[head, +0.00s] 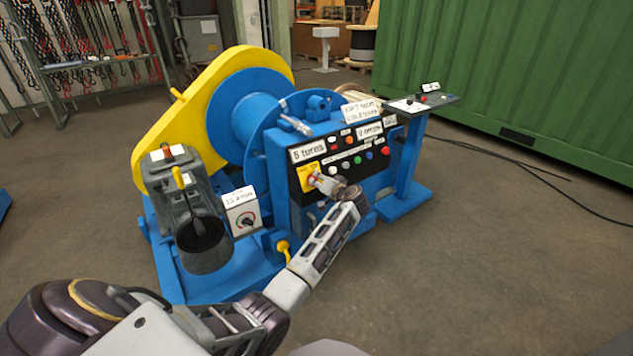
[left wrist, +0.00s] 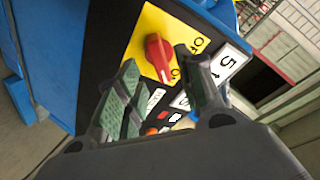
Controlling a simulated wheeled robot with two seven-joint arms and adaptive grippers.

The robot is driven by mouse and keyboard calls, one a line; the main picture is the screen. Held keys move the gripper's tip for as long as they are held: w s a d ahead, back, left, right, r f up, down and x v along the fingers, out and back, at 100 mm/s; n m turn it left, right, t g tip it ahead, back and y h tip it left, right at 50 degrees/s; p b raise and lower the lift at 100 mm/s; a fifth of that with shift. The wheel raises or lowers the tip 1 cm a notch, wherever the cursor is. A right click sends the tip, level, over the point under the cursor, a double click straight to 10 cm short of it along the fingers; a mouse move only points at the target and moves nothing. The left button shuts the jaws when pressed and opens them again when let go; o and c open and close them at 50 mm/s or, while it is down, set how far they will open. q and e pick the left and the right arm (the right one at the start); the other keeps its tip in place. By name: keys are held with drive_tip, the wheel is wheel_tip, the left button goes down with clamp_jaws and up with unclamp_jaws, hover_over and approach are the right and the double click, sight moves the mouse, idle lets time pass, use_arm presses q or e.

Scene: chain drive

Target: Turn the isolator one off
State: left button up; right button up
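The isolator, a red rotary handle (left wrist: 158,56) on a yellow plate (left wrist: 148,30), is on the front of the blue control cabinet. "OFF" lettering is partly visible on the plate, and a finger covers other lettering. My right gripper is not in view.
The control panel (head: 358,158) has several coloured buttons and white labels close to the gripper. A grey motor (head: 198,215) and a boxed dial (head: 244,219) stand to the left. A blue pedestal (head: 405,165) is on the right. The floor in front is clear.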

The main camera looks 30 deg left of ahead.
sight(316, 179)
use_arm(q)
drive_tip(key=x, duration=0.3)
drive_tip(key=shift+b, duration=0.3)
drive_tip(key=shift+w+a+f, duration=0.1)
drive_tip(key=shift+w+a, duration=0.1)
drive_tip(key=shift+a, duration=0.15)
drive_tip(key=shift+w+a, duration=0.1)
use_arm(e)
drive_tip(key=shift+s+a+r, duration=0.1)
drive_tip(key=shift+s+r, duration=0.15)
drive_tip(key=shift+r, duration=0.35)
use_arm(q)
clamp_jaws()
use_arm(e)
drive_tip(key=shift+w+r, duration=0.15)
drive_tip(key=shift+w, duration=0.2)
